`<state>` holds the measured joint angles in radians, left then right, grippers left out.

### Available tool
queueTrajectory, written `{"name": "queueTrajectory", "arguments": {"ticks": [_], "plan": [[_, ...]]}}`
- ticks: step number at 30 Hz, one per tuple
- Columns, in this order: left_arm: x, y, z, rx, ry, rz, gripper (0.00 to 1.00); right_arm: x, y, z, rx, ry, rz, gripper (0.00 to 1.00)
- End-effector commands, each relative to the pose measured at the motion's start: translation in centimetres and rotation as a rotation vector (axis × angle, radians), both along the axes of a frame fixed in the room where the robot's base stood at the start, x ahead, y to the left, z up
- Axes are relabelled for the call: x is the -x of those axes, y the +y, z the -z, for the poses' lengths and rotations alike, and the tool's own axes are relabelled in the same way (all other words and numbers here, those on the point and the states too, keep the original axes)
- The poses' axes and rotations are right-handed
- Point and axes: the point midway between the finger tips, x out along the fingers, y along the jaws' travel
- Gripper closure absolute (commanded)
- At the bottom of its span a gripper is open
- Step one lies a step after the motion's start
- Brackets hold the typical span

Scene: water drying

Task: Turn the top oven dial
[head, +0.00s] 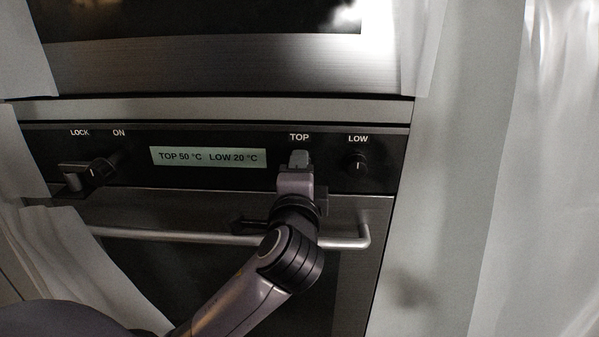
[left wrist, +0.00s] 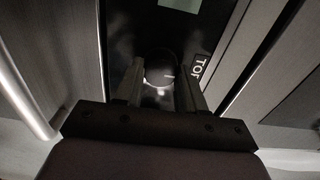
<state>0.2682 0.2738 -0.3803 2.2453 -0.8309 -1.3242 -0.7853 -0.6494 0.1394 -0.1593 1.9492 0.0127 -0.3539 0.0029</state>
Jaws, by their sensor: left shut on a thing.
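The top oven dial sits under the TOP label (head: 299,138) on the black control panel (head: 215,132). In the head view my left gripper (head: 299,160) covers the dial. In the left wrist view the round dark dial (left wrist: 158,72) shows between the two fingers of my left gripper (left wrist: 158,88), which is shut on it. A light mark shows on the dial's face. The display (head: 208,157) reads TOP 50 °C and LOW 20 °C.
The LOW dial (head: 357,165) is close to the right of my left gripper. The lock and on switch (head: 92,174) is at the panel's left. The oven door handle (head: 190,237) runs below the panel, behind my left arm. Pale sheets (head: 455,170) hang at the right.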

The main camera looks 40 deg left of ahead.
Motion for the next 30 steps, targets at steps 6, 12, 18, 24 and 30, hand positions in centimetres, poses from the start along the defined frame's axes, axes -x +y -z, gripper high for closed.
{"name": "queueTrajectory", "arguments": {"ticks": [6, 12, 18, 24, 30], "plan": [[0.0, -0.1, 0.2, 0.004, 0.005, 0.002, 0.35, 0.0, 0.0, 0.0, 0.0, 0.0, 0.0, 0.57], [0.0, -0.1, 0.1, 0.002, 0.003, 0.001, 0.35, 0.0, 0.0, 0.0, 0.0, 0.0, 0.0, 0.57], [0.8, -0.6, 0.2, 0.001, 0.0, 0.003, 0.35, 0.0, 0.0, 0.2, 0.001, 0.0, -0.001, 0.57], [3.5, -2.3, 0.3, 0.006, 0.002, 0.004, 0.35, 0.0, 0.0, 0.8, 0.001, 0.0, -0.001, 0.57], [5.7, -3.6, 0.2, 0.004, 0.003, 0.003, 0.35, 0.0, 0.0, 1.0, 0.001, 0.0, -0.001, 0.57]]}}
